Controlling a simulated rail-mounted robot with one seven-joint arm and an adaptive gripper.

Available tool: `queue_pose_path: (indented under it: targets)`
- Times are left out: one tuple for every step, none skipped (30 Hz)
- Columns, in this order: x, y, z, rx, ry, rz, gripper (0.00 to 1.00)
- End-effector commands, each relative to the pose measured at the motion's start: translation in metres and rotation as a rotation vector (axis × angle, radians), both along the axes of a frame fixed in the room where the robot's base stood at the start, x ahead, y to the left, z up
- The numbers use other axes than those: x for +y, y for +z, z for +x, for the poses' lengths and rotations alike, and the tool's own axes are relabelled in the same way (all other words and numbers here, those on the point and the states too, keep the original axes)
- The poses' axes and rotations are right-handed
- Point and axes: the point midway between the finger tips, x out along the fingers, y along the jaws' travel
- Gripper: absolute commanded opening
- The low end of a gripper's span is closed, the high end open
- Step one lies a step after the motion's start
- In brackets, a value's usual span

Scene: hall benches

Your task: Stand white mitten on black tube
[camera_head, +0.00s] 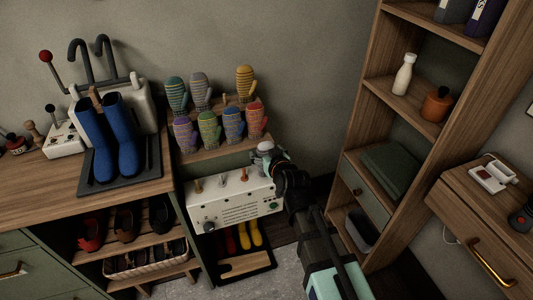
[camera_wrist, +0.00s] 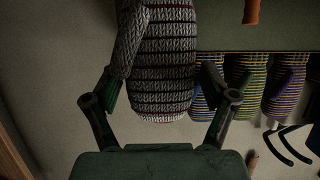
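A whitish mitten with dark and red stripes (camera_wrist: 160,60) fills the middle of the wrist view, its pale end toward my palm. My gripper (camera_wrist: 163,85) has one finger on each side of it and appears closed on it. In the head view my gripper (camera_head: 281,170) is at the right end of the white box (camera_head: 232,204), with the mitten's pale part (camera_head: 266,147) showing just above. I cannot make out a black tube there; my gripper covers the box's right end.
Several striped mittens, including a red one (camera_head: 256,120), stand in two rows on a wooden stand behind the box. Blue boots (camera_head: 126,150) stand on a tray at the left. A tall wooden shelf (camera_head: 371,120) rises close on the right.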

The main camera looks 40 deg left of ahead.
Motion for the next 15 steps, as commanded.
queue_pose_path:
  targets:
    - [0.0000, -0.0001, 0.0000, 0.000, 0.000, 0.000, 0.95]
    - [0.0000, -0.0001, 0.0000, 0.000, 0.000, 0.000, 0.95]
    - [0.0000, -0.0001, 0.0000, 0.000, 0.000, 0.000, 0.95]
    - [0.0000, -0.0001, 0.0000, 0.000, 0.000, 0.000, 0.95]
    - [0.0000, -0.0001, 0.0000, 0.000, 0.000, 0.000, 0.95]
    - [0.0000, -0.0001, 0.0000, 0.000, 0.000, 0.000, 0.95]
    - [0.0000, -0.0001, 0.0000, 0.000, 0.000, 0.000, 0.95]
    - [-0.0001, -0.0003, -0.0001, 0.001, 0.000, -0.001, 0.95]
    - [-0.0002, -0.0002, -0.0002, 0.001, 0.000, -0.001, 0.95]
    - [-0.0006, -0.0001, -0.0004, 0.000, 0.000, 0.000, 0.95]
    - [-0.0012, 0.0002, -0.0008, 0.000, 0.000, 0.000, 0.95]
    - [-0.0024, 0.0008, -0.0016, 0.000, 0.000, 0.000, 0.95]
    - [-0.0037, 0.0013, -0.0026, 0.000, 0.000, 0.000, 0.95]
    - [-0.0054, 0.0021, -0.0038, 0.000, 0.000, 0.000, 0.95]
    - [-0.0082, 0.0033, -0.0057, 0.000, 0.000, 0.000, 0.95]
